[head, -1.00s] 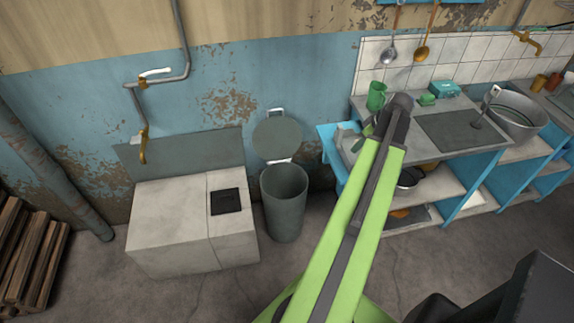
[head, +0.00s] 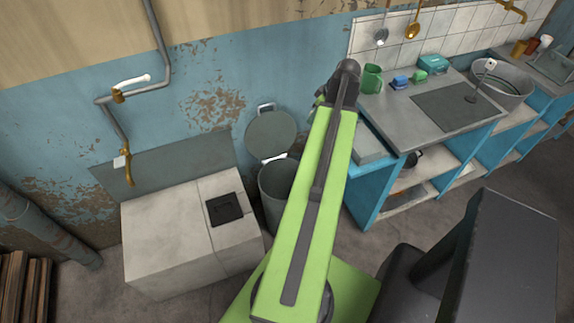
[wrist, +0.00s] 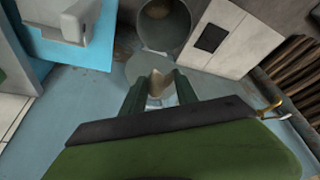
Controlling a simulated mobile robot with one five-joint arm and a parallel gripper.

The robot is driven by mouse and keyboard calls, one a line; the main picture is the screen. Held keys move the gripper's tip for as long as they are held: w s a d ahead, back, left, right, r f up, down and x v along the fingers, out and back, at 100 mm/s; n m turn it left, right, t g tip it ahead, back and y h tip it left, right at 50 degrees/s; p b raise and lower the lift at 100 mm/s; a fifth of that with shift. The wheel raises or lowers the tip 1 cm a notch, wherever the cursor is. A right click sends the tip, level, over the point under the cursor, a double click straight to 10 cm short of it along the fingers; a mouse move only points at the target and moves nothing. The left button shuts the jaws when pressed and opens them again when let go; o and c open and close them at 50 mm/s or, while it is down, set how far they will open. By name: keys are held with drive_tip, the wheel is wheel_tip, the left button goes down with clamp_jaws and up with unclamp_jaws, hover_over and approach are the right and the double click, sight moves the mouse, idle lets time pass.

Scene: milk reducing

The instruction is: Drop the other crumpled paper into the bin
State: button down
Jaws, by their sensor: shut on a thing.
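My gripper (wrist: 160,88) shows in the wrist view with its dark green fingers shut on a pale crumpled paper (wrist: 158,82). The grey-green round bin (wrist: 180,42) stands open at the top of the wrist view, beyond the fingertips. A small brownish thing (wrist: 158,9) lies inside it; I cannot tell what it is. The bin's raised lid (wrist: 133,68) is behind the paper in that view. In the head view the bin (head: 270,195) is partly covered by my green arm, and its lid (head: 271,135) leans back at the wall. The paper is hidden in the head view.
A pale cabinet (head: 165,235) with a dark square plate stands left of the bin. A blue counter (head: 372,185) with a sink basin (head: 500,85) and a green mug (head: 371,79) is at right. Pipes run along the wall, and stacked wood (head: 22,285) is at lower left.

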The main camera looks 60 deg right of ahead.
drive_tip(key=w+f+b, duration=0.3)
drive_tip(key=f+b, duration=0.9)
drive_tip(key=w+a+f+n+b, duration=0.1)
drive_tip(key=w+f+b, duration=0.3)
drive_tip(key=f+b, duration=0.8)
drive_tip(key=w+f+b, duration=0.3)
drive_tip(key=f+b, duration=0.9)
drive_tip(key=shift+w+a+n+y, duration=0.2)
drive_tip(key=shift+w+n+y, duration=0.1)
drive_tip(key=shift+w, duration=0.05)
drive_tip(key=shift+f, duration=0.15)
wheel_tip(320, 180, down, 6)
drive_tip(key=b, duration=0.6)
drive_tip(key=c, duration=0.8)
unclamp_jaws()
drive_tip(key=shift+c, duration=0.2)
drive_tip(key=shift+r, duration=0.2)
